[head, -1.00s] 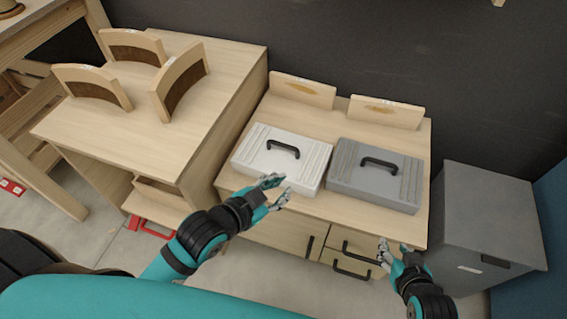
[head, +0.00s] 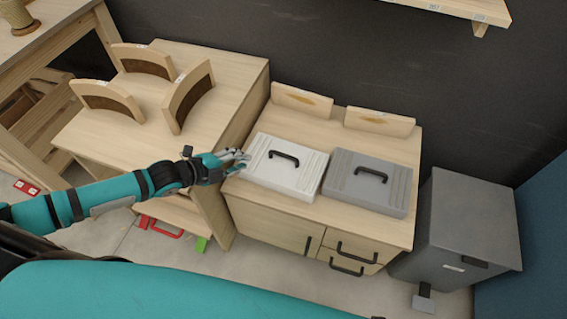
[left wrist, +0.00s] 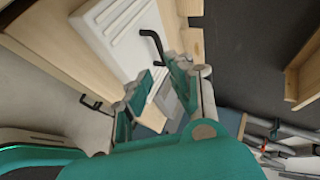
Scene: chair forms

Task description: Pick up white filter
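The white filter (head: 284,168) is a flat white case with ribbed sides and a black handle (head: 284,158) on top. It lies on the wooden cabinet (head: 268,217), left of a grey case (head: 367,182). My left gripper (head: 243,160) is at the white filter's left edge, with its fingers pointing toward the handle. In the left wrist view the fingers of my left gripper (left wrist: 164,72) are apart and empty. There the white filter (left wrist: 115,35) and its handle (left wrist: 152,45) lie beyond the fingertips. I cannot tell whether the fingers touch the case. My right gripper is out of view.
Two wooden backrest pieces (head: 302,98) (head: 379,122) stand behind the cases. A wooden table (head: 222,70) with three curved backrests stands at the left. A grey bin (head: 464,225) stands right of the cabinet. A wall shelf (head: 460,8) is at the upper right.

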